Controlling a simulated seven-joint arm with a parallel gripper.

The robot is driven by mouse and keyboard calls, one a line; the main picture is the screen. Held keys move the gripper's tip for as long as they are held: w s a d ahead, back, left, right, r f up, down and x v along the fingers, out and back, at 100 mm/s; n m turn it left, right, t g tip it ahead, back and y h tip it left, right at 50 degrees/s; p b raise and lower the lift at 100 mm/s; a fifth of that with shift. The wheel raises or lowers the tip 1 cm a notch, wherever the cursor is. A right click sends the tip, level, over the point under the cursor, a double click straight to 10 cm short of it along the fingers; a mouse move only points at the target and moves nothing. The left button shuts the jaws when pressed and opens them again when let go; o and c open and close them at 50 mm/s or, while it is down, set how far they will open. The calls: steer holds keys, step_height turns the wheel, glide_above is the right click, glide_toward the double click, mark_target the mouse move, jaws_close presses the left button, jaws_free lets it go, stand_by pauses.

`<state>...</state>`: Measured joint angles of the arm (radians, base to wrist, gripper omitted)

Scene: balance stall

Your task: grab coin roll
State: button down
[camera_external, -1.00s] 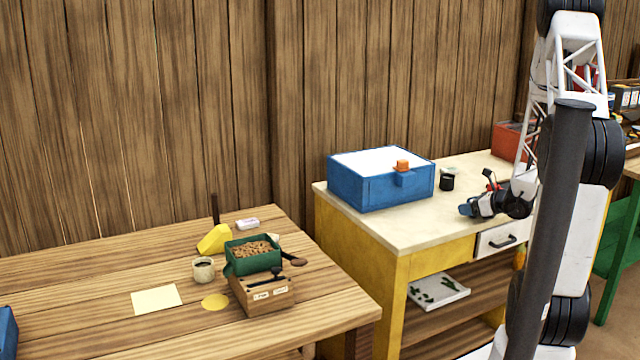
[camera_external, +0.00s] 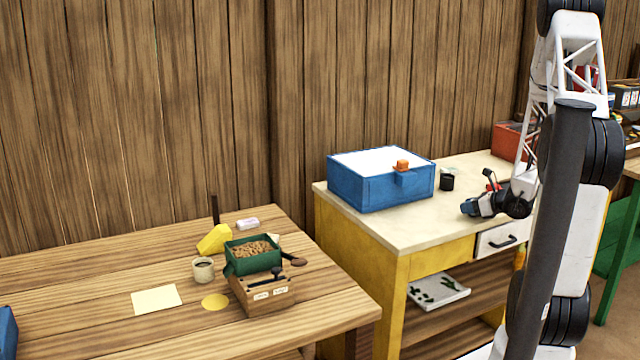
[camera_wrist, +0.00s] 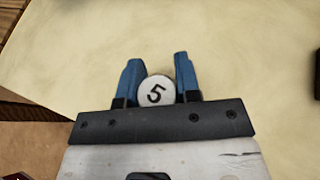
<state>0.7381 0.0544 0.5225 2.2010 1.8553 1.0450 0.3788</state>
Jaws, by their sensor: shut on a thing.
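The coin roll (camera_wrist: 157,91) shows in the wrist view as a round pale end with a dark "5" on it. It sits between the two blue fingers of my gripper (camera_wrist: 157,75), which are shut on it. In the external view my gripper (camera_external: 468,208) is low over the right part of the cream tabletop (camera_external: 400,228), near its front edge. The coin roll cannot be made out in the external view. Whether it touches the tabletop is not clear.
A blue box with a white top (camera_external: 375,185) and a dark cup (camera_external: 447,182) stand behind my gripper. A red box (camera_external: 508,142) is at the back right. A wooden table at left holds a green tray (camera_external: 253,266) of brown pieces. The cream tabletop's front left is clear.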

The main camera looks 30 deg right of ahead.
steer(key=shift+r, duration=0.15)
steer(key=shift+r, duration=0.75)
step_height(320, 180, up, 2)
steer(key=s+a+r, duration=0.1)
steer(key=s+a, duration=0.6)
steer(key=s, duration=0.7)
steer(key=shift+a, duration=0.2)
steer(key=shift+s+r, duration=0.1)
